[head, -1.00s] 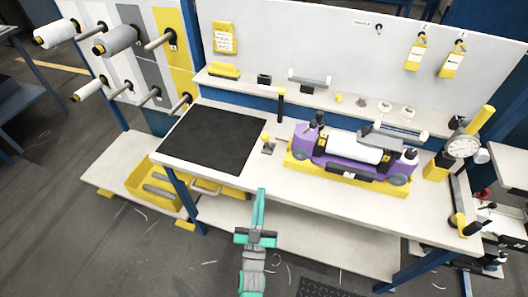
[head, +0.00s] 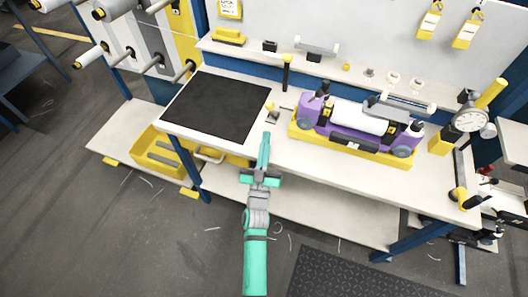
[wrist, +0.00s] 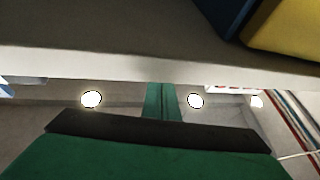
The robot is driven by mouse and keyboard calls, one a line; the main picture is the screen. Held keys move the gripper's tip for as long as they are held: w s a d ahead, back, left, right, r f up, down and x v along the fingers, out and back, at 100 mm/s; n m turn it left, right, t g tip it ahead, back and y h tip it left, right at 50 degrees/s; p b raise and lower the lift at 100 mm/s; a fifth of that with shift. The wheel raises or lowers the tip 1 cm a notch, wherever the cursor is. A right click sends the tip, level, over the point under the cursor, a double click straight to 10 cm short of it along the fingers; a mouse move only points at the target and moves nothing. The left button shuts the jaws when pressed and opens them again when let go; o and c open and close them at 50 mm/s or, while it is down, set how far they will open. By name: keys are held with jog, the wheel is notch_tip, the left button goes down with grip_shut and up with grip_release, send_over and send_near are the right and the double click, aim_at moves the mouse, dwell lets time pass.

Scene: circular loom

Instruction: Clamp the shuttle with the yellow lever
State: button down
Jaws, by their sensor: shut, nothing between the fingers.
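The purple shuttle (head: 312,113) with a white roll (head: 355,118) lies in a yellow cradle (head: 385,157) on the workbench. A small lever with a yellow knob (head: 270,105) stands on the bench left of the shuttle, by the dark mat. My teal gripper (head: 266,140) is in front of the bench's front edge, nearer the camera than the lever and apart from it. Its fingers are shut and empty, pointing toward the bench. In the wrist view the closed green fingers (wrist: 162,100) show below a pale bench edge; neither lever nor shuttle can be made out there.
A black mat (head: 217,107) covers the bench's left part. A dial gauge (head: 471,121) stands at the right end. A back shelf (head: 340,82) holds small parts. A lower shelf (head: 310,213) and yellow bin (head: 165,160) sit beneath. Floor in front is open.

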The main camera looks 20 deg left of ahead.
aim_at(270, 110)
jog(key=x, duration=0.7)
jog(key=shift+w+r, duration=0.5)
jog(key=shift+r, duration=0.1)
jog(key=shift+s+d+f, duration=0.15)
jog(key=shift+s+f, duration=0.1)
jog(key=shift+s, duration=0.25)
jog(key=r+v, duration=0.1)
jog(key=v, duration=1.2)
jog(key=shift+s+r, duration=0.3)
